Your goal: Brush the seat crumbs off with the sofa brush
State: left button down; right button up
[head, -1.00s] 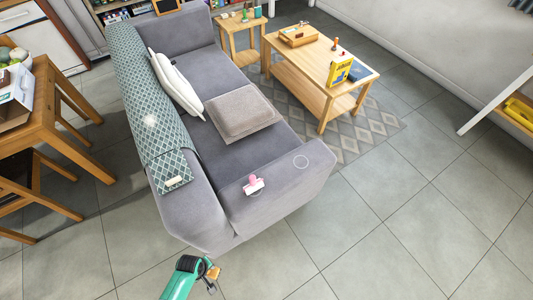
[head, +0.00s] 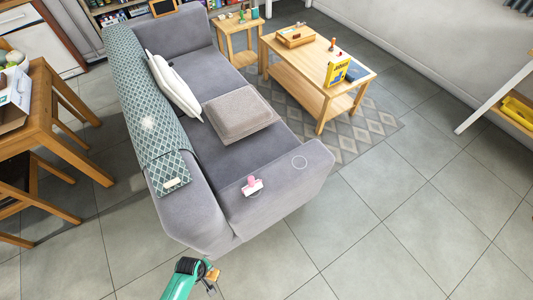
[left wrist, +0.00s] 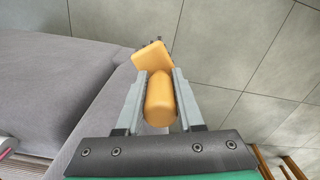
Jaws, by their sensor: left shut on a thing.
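The grey sofa (head: 225,95) stands in the middle of the head view, and its grey side also fills the left of the left wrist view (left wrist: 50,85). My left gripper (head: 210,277) is in front of the sofa's near end, apart from it. In the left wrist view it is shut on the orange handle of a brush (left wrist: 160,100), whose flat head with a few dark bristle tips shows beyond the fingers. No crumbs can be made out on the seat from here. My right gripper is not in view.
A grey-brown cushion (head: 239,112) and white pillow (head: 174,86) lie on the sofa. A pink-and-white object (head: 252,186) is on its near armrest. A patterned throw (head: 135,90) covers the backrest. A coffee table (head: 310,70) stands right; a wooden table (head: 45,110) left. Floor at right is clear.

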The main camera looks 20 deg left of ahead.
pick_arm(q)
notch_tip(320, 180, up, 5)
jog(key=p, duration=0.5)
jog(key=shift+r, duration=0.15)
